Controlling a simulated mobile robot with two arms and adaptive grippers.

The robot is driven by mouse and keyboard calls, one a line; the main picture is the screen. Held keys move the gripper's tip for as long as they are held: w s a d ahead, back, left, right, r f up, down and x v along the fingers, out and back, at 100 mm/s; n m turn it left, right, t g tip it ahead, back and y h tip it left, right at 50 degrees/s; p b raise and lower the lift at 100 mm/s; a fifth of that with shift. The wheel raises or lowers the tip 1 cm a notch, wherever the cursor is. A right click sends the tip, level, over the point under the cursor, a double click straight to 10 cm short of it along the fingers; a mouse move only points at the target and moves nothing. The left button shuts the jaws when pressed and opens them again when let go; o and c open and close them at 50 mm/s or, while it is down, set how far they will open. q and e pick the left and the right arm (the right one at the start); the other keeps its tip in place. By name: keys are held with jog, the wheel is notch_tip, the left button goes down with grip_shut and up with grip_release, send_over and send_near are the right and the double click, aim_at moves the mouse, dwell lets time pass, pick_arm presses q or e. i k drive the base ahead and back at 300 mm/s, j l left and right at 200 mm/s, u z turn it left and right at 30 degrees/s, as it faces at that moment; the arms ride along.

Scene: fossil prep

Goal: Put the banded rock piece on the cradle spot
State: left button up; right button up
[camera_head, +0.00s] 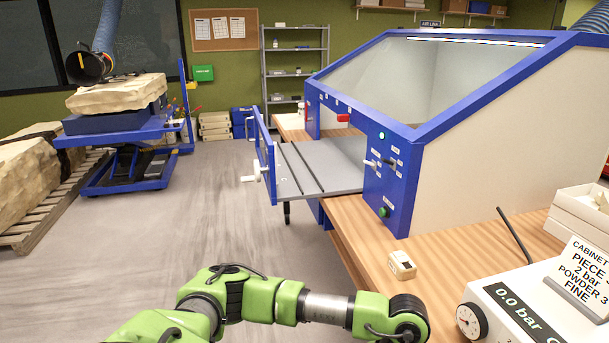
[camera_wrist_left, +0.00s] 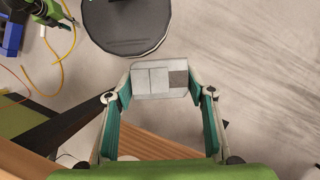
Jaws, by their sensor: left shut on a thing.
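My left gripper (camera_wrist_left: 160,88) is shut on a pale grey block (camera_wrist_left: 152,81) with a darker grey patch at its right end. Both show in the left wrist view, with the block between the fingertips. I cannot tell for sure that this is the banded rock piece. In the head view my left arm's green links cross the bottom, and its gripper is out of sight. A green and black end of an arm, likely my right gripper (camera_wrist_left: 58,14), is small at the upper left of the wrist view. I cannot make out the cradle spot.
The blue-framed cabinet (camera_head: 400,185) has its side door open and a grey grooved tray (camera_head: 318,168) extending out. A small cream box (camera_head: 402,264) sits on the wooden bench (camera_head: 450,249). A gauge box (camera_head: 490,315) stands at the right.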

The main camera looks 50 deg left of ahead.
aim_at(303, 177)
jog(key=j+z, duration=0.15)
jog(key=j, duration=0.75)
jog(key=j+z, duration=0.15)
jog(key=j, duration=0.7)
jog(key=k+j+z, duration=0.15)
jog(key=j, duration=0.7)
